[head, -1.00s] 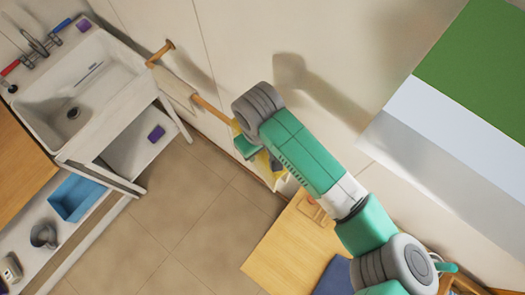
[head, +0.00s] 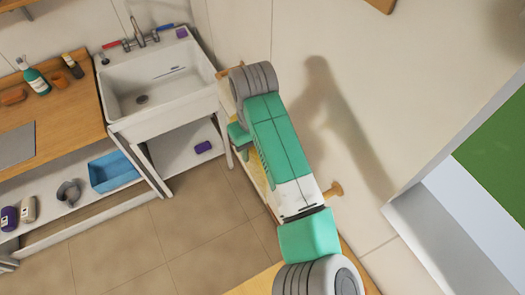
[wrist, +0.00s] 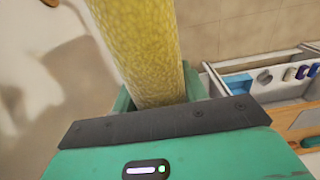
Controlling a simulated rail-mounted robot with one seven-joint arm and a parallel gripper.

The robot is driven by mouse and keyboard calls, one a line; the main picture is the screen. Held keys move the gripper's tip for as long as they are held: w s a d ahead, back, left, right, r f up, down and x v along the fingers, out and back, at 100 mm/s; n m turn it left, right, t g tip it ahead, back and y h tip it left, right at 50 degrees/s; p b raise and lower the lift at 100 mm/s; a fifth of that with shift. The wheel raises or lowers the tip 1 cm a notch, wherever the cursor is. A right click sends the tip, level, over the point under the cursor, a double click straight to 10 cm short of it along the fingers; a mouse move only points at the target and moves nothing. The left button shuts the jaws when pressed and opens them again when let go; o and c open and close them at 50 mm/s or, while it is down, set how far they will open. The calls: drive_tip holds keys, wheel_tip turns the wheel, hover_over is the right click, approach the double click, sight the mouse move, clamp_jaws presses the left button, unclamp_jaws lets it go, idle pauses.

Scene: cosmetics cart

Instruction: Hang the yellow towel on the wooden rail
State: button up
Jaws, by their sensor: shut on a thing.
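The yellow towel (wrist: 150,45) has a bumpy weave and fills the upper middle of the wrist view. My gripper (wrist: 158,97) is shut on it, and the towel extends up and away from the jaws. In the head view, my arm hides most of the towel and the jaws. The wooden rail (head: 335,190) is on the wall; one end shows right of my arm, and most of its length is behind the arm. A pale cream cloth (head: 227,98) hangs at its far end, near the sink. I cannot tell whether the yellow towel touches the rail.
A white sink (head: 160,90) stands to the left, with a shelf below it. A blue bin (head: 112,172) and a grey pitcher (head: 68,192) are on the low shelf. A wooden counter (head: 65,105) holds bottles. The tiled floor (head: 150,250) looks clear at lower left.

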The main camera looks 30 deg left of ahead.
drive_tip(key=shift+r+p, duration=0.2)
drive_tip(key=shift+p, duration=0.4)
drive_tip(key=w+d+b, duration=0.1)
drive_tip(key=w+d, duration=0.3)
drive_tip(key=w, duration=0.3)
wheel_tip(320, 180, down, 19)
drive_tip(key=b, duration=0.9)
drive_tip(key=shift+s+d, duration=0.1)
drive_tip(key=o, duration=1.1)
drive_tip(key=shift+o, duration=0.2)
drive_tip(key=shift+r, duration=0.15)
wheel_tip(320, 180, up, 8)
drive_tip(key=shift+f, duration=0.15)
